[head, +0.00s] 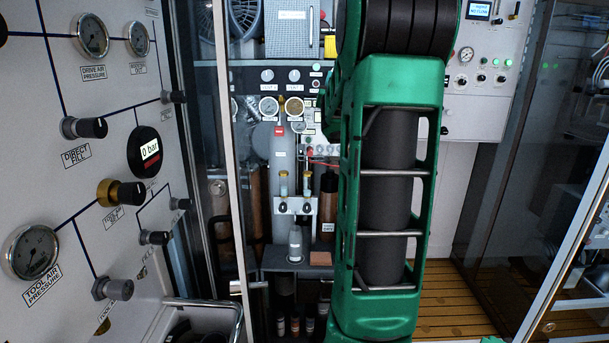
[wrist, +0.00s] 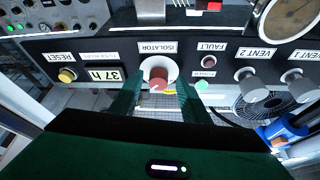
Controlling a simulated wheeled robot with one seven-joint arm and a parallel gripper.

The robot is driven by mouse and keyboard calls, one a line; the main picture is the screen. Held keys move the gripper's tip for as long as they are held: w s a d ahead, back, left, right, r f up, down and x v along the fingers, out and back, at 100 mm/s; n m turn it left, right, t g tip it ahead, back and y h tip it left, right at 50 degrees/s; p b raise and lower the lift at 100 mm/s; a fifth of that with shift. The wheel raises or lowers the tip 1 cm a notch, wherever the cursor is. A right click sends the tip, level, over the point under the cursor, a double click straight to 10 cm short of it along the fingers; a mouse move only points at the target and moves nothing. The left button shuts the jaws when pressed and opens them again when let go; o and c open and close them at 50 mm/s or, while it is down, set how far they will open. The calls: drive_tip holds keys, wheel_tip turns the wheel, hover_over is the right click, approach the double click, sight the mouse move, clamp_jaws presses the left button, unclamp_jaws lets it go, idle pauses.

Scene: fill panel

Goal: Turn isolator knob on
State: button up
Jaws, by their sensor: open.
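The isolator knob (wrist: 158,76) is red on a pale round base. It sits on the black panel strip (wrist: 225,50) under the upside-down ISOLATOR label, in the middle of the wrist view. My gripper (wrist: 158,84) is open, with one dark green finger to the left and one to the right of the knob. I cannot tell whether either finger touches it. The knob is not visible in the head view, where my green arm blocks the middle right. My gripper is also hidden there.
In the wrist view, a yellow RESET button (wrist: 67,75) and a small display (wrist: 104,74) lie left of the knob. A red FAULT light (wrist: 208,62) and grey vent knobs (wrist: 250,84) lie right. A gauge panel (head: 90,150) stands at left in the head view.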

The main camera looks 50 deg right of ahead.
drive_tip(key=s+a+f+n+t+y, duration=0.1)
drive_tip(key=s+a+f+n, duration=0.25)
drive_tip(key=s+a, duration=0.35)
drive_tip(key=w+a+f+n+g+y, duration=0.1)
drive_tip(key=a+f+y, duration=0.3)
drive_tip(key=f, duration=0.5)
drive_tip(key=w+a+f+n+g+y, duration=0.1)
drive_tip(key=a+f+g+y, duration=0.2)
drive_tip(key=a+f, duration=0.6)
drive_tip(key=shift+a+f+g+y, duration=0.15)
drive_tip(key=shift+f+g+y, duration=0.25)
drive_tip(key=shift+f+y, duration=0.65)
drive_tip(key=shift+r+y, duration=0.25)
drive_tip(key=s+a+f+g+y, duration=0.4)
drive_tip(key=s+a+f, duration=0.1)
drive_tip(key=s+a, duration=0.5)
drive_tip(key=s+a+f+n+g+y, duration=0.1)
drive_tip(key=s+a+f+g+y, duration=0.2)
drive_tip(key=s+a, duration=0.7)
wheel_tip(320, 180, down, 3)
drive_tip(key=s+g, duration=0.1)
drive_tip(key=g, duration=0.1)
drive_tip(key=shift+g+y, duration=0.3)
drive_tip(key=shift+y, duration=0.1)
